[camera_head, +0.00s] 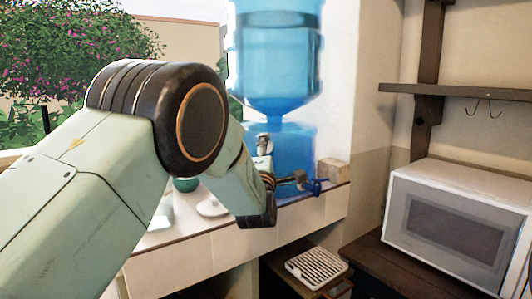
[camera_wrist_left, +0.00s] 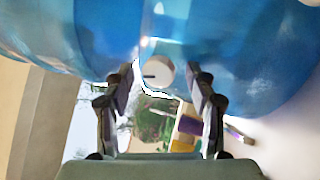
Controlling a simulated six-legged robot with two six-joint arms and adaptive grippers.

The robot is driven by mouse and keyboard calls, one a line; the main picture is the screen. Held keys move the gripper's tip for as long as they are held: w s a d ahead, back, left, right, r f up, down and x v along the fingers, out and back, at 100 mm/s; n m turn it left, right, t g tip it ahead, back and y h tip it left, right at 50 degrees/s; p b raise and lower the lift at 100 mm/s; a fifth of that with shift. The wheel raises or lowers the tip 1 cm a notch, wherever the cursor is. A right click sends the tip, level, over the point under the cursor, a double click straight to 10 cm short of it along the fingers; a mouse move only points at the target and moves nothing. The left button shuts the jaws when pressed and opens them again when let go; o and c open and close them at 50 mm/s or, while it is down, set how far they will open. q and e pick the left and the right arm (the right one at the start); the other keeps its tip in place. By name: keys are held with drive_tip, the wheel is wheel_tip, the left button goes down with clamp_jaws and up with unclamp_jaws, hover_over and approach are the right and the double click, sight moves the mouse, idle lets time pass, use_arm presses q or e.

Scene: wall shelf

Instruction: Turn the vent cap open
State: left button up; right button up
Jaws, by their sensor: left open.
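The vent cap (camera_wrist_left: 158,74) is a small round white cap with a dark slot. In the left wrist view it sits on the blue translucent water container (camera_wrist_left: 235,50). My left gripper (camera_wrist_left: 164,88) is open, with one finger on each side of the cap; the fingers look apart from it. In the head view a small pale cap (camera_head: 264,141) shows at the blue bottle (camera_head: 275,60), just above my left wrist. My forearm and wrist cover part of this area, and the fingers are hard to make out there. My right gripper is not in view.
The water container stands on a tiled ledge (camera_head: 190,262) with a white lid-like dish (camera_head: 212,208) and a green bowl (camera_head: 186,184). A white microwave (camera_head: 460,225) stands at the right, under a dark wall shelf (camera_head: 460,92). A slatted rack (camera_head: 317,267) lies below the ledge.

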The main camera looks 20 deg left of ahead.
use_arm(q)
drive_tip(key=v, duration=0.7)
drive_tip(key=shift+s, duration=0.25)
drive_tip(key=shift+f, duration=0.1)
